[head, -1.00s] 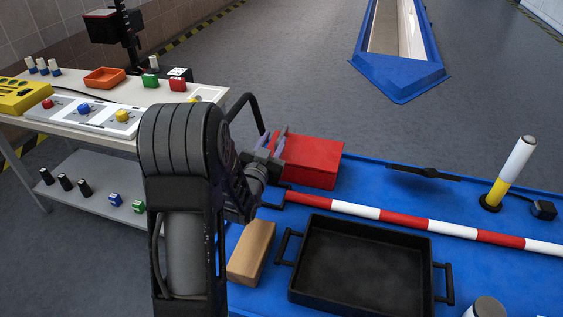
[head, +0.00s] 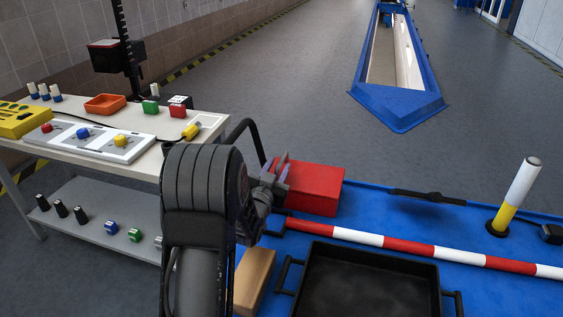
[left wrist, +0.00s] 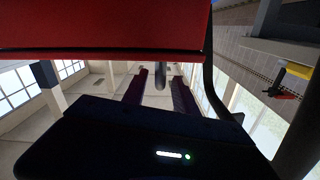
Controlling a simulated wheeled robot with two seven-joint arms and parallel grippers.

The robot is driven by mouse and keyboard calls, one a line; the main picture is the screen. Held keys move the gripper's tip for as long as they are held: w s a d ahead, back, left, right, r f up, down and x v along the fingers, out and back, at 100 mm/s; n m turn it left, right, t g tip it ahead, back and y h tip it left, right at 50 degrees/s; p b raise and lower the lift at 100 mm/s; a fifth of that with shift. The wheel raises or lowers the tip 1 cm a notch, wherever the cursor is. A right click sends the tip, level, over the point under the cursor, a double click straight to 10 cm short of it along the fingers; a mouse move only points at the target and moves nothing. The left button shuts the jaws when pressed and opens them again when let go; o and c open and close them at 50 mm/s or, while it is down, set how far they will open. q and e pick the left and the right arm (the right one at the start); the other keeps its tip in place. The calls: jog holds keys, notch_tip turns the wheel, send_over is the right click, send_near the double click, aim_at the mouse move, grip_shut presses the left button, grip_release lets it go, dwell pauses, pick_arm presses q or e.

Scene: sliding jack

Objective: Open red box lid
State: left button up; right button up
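The red box (head: 312,188) sits at the far left corner of the blue table, and its top looks closed. My left gripper (head: 281,170) is at the left side of the box, close to its upper edge. In the left wrist view the red box (left wrist: 105,25) fills the top of the picture. There the two fingers of the left gripper (left wrist: 158,88) stand apart with a gap between them, just beside the box's edge. I cannot tell whether they touch the box. My right gripper does not show.
The blue table (head: 385,205) holds a red-and-white striped bar (head: 400,243), a black tray (head: 370,285), a tan block (head: 255,280) and a yellow-and-white post (head: 515,195). A white bench (head: 135,160) with buttons stands at the left. A black curved handle (head: 250,130) rises beside the box.

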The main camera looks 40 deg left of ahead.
pick_arm(q)
jog(key=shift+x, duration=1.9)
grip_shut()
jog(key=shift+a, duration=0.15)
